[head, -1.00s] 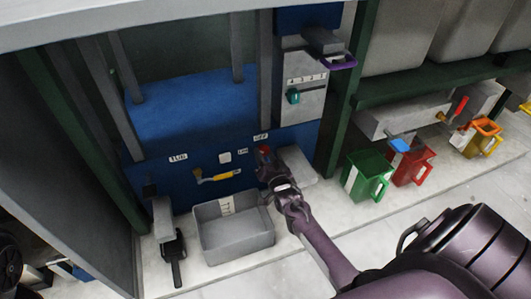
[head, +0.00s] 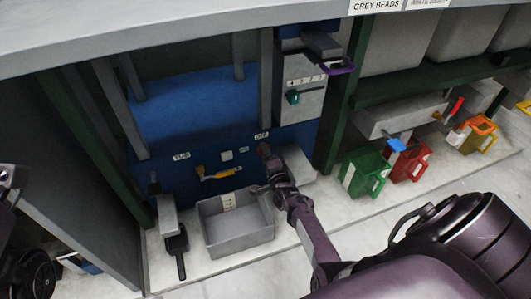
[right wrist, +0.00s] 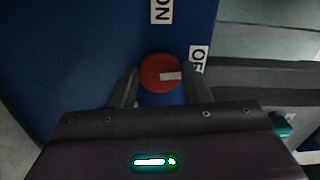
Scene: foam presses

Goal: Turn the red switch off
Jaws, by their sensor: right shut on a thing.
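The red switch (right wrist: 154,70) is a round red knob on the blue press panel, with a white pointer mark. In the right wrist view the mark points right, toward the side of the OFF label (right wrist: 197,58); the ON label (right wrist: 161,10) is above the knob. My right gripper (right wrist: 160,84) is shut on the knob, one finger on each side. In the head view my right gripper (head: 265,158) reaches the blue panel and hides the switch. No fingers of my left gripper show.
Left of my right gripper are a yellow handle (head: 218,173) and a TUB label (head: 181,156). Below is a grey tub (head: 240,238). A grey box with a teal knob (head: 293,97) is above right. Green (head: 366,175) and red (head: 411,160) jugs stand further right.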

